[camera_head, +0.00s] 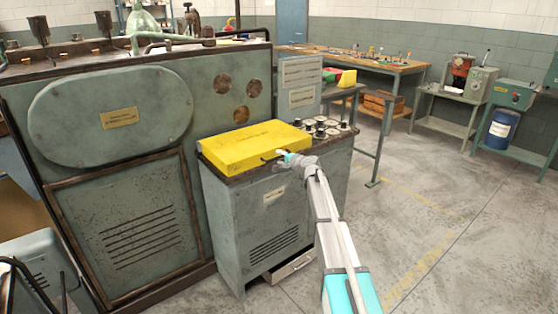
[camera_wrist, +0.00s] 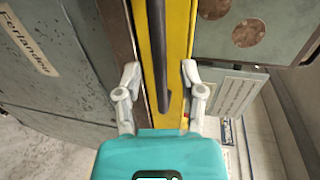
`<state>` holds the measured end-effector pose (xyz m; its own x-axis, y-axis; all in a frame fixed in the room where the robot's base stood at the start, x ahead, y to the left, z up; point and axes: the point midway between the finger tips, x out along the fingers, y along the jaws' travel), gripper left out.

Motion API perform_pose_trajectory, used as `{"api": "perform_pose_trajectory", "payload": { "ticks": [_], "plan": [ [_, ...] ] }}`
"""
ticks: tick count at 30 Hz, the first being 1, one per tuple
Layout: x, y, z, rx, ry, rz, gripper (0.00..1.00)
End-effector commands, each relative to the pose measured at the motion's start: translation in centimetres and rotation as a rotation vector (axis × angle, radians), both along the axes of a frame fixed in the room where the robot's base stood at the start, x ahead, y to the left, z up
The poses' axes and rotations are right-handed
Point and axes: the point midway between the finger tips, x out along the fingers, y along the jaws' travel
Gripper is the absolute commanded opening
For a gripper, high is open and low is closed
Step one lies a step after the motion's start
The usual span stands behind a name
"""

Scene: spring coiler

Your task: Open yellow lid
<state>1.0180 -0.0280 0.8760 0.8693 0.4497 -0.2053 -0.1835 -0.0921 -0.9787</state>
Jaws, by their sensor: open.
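The yellow lid (camera_head: 248,143) lies closed and flat on top of the grey-green cabinet (camera_head: 255,225) in the head view. A dark bar handle (camera_head: 272,155) sits on its front face; in the wrist view the handle (camera_wrist: 158,50) runs upright along the yellow lid (camera_wrist: 178,40). My gripper (camera_head: 284,156) is at the lid's front side, near the handle. In the wrist view my gripper (camera_wrist: 160,75) is open, with one finger on each side of the handle and a visible gap to it. The handle's lower end lies between the fingers.
Several knobs or gauges (camera_head: 322,127) stand on the cabinet top right of the lid. A large grey-green machine (camera_head: 110,150) stands behind and to the left. A workbench (camera_head: 352,62) is at the back. The floor (camera_head: 430,220) to the right is mostly clear.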

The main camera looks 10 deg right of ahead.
Motion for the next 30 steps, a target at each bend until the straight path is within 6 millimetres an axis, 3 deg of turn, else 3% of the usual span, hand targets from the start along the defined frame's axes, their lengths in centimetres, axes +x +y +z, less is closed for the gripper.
{"api": "perform_pose_trajectory", "payload": {
  "ticks": [14, 23, 30],
  "plan": [
    [0.80, 0.44, -0.18, 0.000, 0.000, 0.000, 0.51],
    [0.79, 0.43, -0.18, 0.000, 0.000, 0.000, 0.00],
    [0.79, 0.43, -0.19, 0.000, 0.000, 0.000, 0.00]
  ]
}}
